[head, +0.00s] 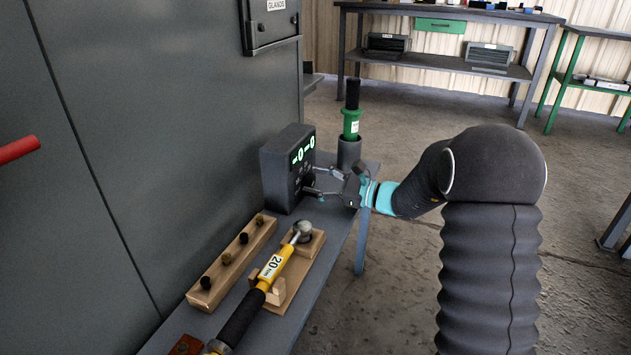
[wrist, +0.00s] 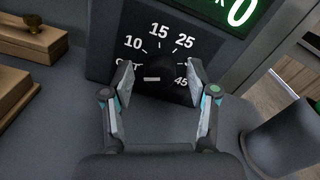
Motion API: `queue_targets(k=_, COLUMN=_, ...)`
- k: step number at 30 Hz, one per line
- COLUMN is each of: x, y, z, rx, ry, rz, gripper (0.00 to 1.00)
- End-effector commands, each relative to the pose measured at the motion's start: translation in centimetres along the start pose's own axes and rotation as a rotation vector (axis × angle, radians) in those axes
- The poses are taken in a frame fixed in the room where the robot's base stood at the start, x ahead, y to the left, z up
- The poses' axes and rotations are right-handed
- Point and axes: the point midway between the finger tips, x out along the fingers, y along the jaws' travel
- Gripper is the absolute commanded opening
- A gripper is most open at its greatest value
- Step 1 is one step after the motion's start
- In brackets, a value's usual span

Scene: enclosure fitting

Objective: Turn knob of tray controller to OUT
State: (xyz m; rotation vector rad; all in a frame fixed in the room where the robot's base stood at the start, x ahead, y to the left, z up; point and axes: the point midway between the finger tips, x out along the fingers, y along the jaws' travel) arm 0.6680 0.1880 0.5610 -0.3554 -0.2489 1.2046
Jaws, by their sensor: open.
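The tray controller (head: 287,168) is a dark box with a lit green display, standing on the narrow grey bench. In the wrist view its dial face (wrist: 195,42) carries white marks 10, 15, 25 and 45, and a label at the left starting with O, partly hidden by a finger. The round black knob (wrist: 168,70) has a pale pointer bar that appears to lie toward the left. My gripper (wrist: 160,78) is open, with one finger on each side of the knob. Contact with the knob cannot be told. In the head view my gripper (head: 309,181) reaches the controller's face from the right.
A wooden strip with several small knobs (head: 232,262) and a yellow-black torque wrench (head: 268,275) on a wooden rest lie nearer. A grey cabinet (head: 150,130) walls the left. Floor at right is open.

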Motion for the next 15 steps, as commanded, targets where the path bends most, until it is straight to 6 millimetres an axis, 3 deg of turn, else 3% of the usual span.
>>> queue_targets(k=15, x=-9.2, y=-0.1, z=0.0, rx=0.000, ry=0.002, rz=-0.003, gripper=0.59)
